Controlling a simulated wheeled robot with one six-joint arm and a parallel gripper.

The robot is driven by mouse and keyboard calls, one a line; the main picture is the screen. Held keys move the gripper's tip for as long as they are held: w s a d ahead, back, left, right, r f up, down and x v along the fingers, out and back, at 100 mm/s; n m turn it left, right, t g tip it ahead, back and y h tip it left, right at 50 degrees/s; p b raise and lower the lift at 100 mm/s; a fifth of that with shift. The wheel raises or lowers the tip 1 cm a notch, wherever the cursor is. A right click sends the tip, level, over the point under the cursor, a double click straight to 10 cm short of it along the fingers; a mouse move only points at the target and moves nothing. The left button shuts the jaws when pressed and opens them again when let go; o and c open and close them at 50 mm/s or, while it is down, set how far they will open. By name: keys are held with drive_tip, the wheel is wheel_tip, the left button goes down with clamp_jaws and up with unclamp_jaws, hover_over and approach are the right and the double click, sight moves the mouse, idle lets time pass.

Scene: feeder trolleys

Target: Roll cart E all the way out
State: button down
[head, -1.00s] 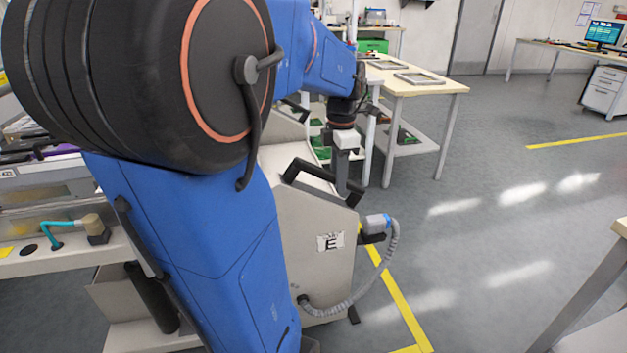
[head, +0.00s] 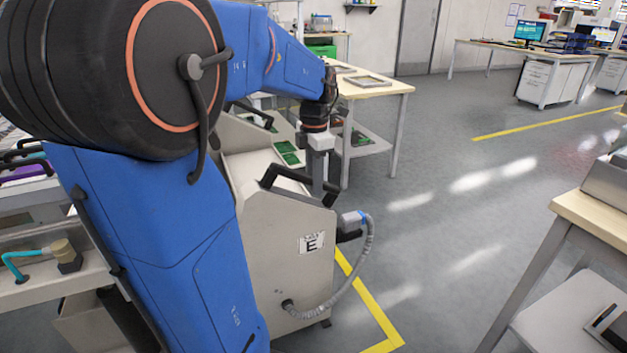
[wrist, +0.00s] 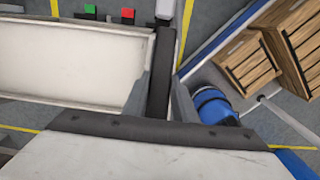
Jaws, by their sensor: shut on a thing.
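Cart E (head: 262,235) is a pale grey sheet-metal trolley with an "E" label (head: 311,243) on its near face. A black bar handle (head: 285,174) runs across its top edge. My gripper (head: 318,186) points down at the right end of this handle and is shut on it. In the wrist view, the dark handle bar (wrist: 161,75) passes between my two grey fingers. A grey corrugated hose (head: 369,260) loops from the cart's lower face to a blue-and-white plug (head: 351,218) at its right edge. My arm hides the cart's left side.
A yellow floor line (head: 372,302) runs beside the cart's right side. A wooden-topped table (head: 385,92) stands behind, and another bench (head: 580,208) is at the near right. The floor between them is open. The wrist view shows wooden crates (wrist: 250,66) at right.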

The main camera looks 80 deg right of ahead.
drive_tip(key=c, duration=1.4)
unclamp_jaws()
drive_tip(key=shift+c, duration=0.2)
wheel_tip(320, 180, up, 18)
drive_tip(key=shift+f, duration=0.25)
